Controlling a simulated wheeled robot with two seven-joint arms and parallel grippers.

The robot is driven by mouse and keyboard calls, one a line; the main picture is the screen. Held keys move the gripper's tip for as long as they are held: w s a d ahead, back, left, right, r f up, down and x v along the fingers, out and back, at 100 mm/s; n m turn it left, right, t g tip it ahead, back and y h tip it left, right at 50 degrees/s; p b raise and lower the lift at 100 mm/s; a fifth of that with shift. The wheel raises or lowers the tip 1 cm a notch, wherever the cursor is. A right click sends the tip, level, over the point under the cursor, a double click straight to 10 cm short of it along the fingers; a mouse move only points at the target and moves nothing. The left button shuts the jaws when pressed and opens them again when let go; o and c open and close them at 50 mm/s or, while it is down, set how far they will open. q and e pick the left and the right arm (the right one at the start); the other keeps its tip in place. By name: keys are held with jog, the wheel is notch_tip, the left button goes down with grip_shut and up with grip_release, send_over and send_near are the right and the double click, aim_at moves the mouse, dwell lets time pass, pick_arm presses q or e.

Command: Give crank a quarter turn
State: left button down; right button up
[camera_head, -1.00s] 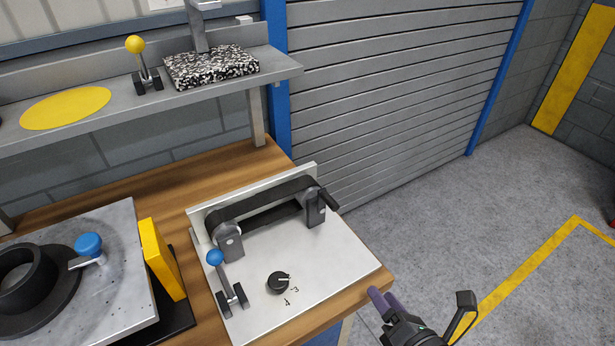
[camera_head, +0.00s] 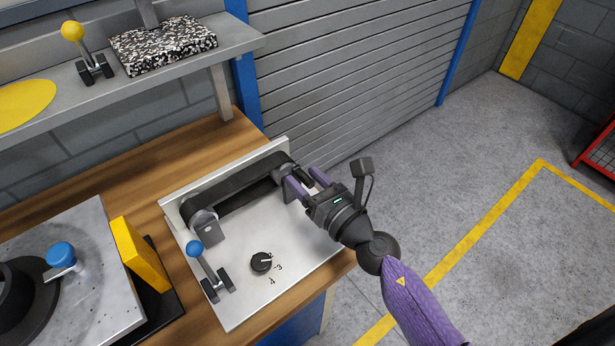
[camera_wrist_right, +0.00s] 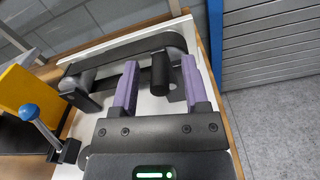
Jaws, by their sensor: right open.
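The crank's black handle (camera_wrist_right: 160,70) stands between the two purple fingers of my right gripper (camera_wrist_right: 159,75) in the right wrist view, with gaps at its sides. The gripper is open around it. In the head view my right gripper (camera_head: 305,180) is at the right end of the black belt unit (camera_head: 235,188), and its fingers partly cover the crank there. The belt unit is on a pale metal panel (camera_head: 235,311) on the wooden bench. My left gripper is not in view.
On the panel, a blue-knobbed lever (camera_head: 194,249) and a black dial (camera_head: 261,262) sit left of my gripper. A yellow block (camera_head: 140,254) stands further left. A shelf (camera_head: 170,86) runs above the bench's back. Open floor lies right of the bench.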

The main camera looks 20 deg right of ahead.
jog(key=c, duration=0.7)
grip_shut()
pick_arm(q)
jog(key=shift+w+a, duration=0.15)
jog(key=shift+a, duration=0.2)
